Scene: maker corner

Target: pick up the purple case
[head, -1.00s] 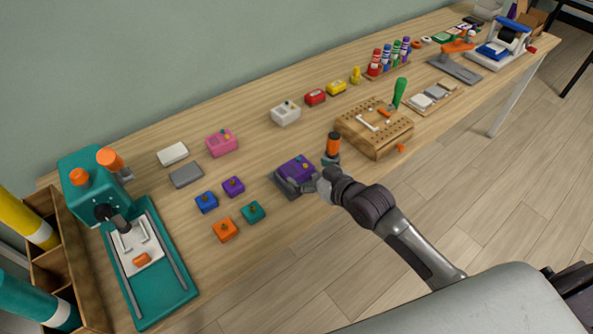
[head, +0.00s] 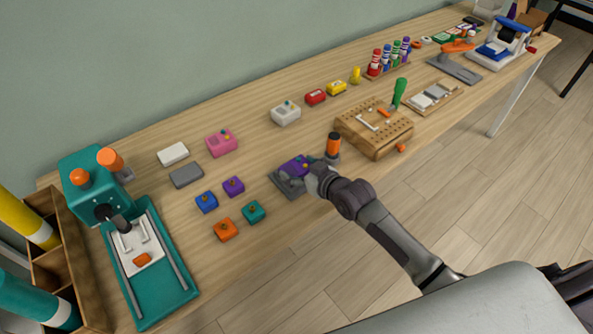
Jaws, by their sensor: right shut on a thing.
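The purple case (head: 294,166) is at the front part of the bench, right of the small coloured blocks. It has small light buttons on top and sits at a grey base or tray (head: 286,186). My right gripper (head: 308,178) reaches in from the right and is shut on the purple case at its right side. The fingers partly hide the case and the grey piece. I cannot tell whether the case is lifted off the surface. My left gripper is not in view.
An orange-topped bottle (head: 333,145) stands close behind my right gripper. A wooden pegboard block (head: 374,130) is to its right. Small blue (head: 206,202), purple (head: 233,186), orange (head: 225,229) and teal (head: 253,211) blocks lie left. A teal press (head: 150,260) stands further left.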

